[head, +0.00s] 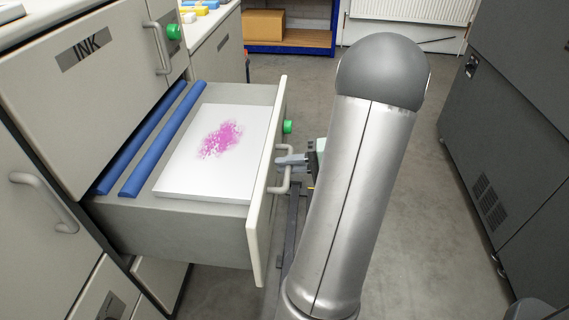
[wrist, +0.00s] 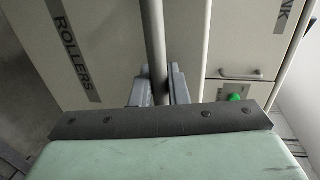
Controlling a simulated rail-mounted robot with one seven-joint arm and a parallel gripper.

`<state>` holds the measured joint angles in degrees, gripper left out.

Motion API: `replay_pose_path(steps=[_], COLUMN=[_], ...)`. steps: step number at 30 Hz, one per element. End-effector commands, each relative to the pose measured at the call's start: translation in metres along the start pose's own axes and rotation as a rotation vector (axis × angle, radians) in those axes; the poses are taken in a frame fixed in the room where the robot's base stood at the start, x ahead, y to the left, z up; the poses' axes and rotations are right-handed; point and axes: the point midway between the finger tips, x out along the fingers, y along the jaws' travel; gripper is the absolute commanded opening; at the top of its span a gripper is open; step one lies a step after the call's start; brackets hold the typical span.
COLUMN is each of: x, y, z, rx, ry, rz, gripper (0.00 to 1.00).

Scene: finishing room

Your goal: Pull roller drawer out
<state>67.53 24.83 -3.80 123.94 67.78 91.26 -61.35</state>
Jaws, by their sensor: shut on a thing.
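The roller drawer (head: 267,190) stands well out of the cabinet in the head view. Two blue rollers (head: 163,142) and a white board (head: 176,177) with a pink speckled patch lie in it. Its front carries a ROLLERS label (wrist: 73,45) in the wrist view. My gripper (head: 284,161) is shut on the drawer's handle (head: 286,183), a grey bar that also passes between the fingers in the wrist view (wrist: 155,45). My arm stands to the right of the drawer front and hides part of the floor.
Grey floor (head: 430,190) lies clear between my arm and a dark cabinet (head: 510,130) on the right. A box (head: 263,24) sits on a low shelf at the back.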

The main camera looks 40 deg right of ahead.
Motion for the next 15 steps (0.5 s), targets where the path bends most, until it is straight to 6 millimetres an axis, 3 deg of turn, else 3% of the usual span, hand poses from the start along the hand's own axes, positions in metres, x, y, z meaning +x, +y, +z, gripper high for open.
replay_pose_path(steps=[7,8,9,15], x=[-0.0003,-0.0002,-0.0002,-0.0001], y=[0.0002,0.0002,0.0002,0.0000], z=[-0.0002,-0.0002,-0.0002,-0.0003], rx=[-0.001,-0.001,-0.001,-0.001], ry=[0.000,0.000,0.000,0.000], rz=[0.001,0.001,0.001,0.001], gripper=[0.00,0.20,0.31,0.33])
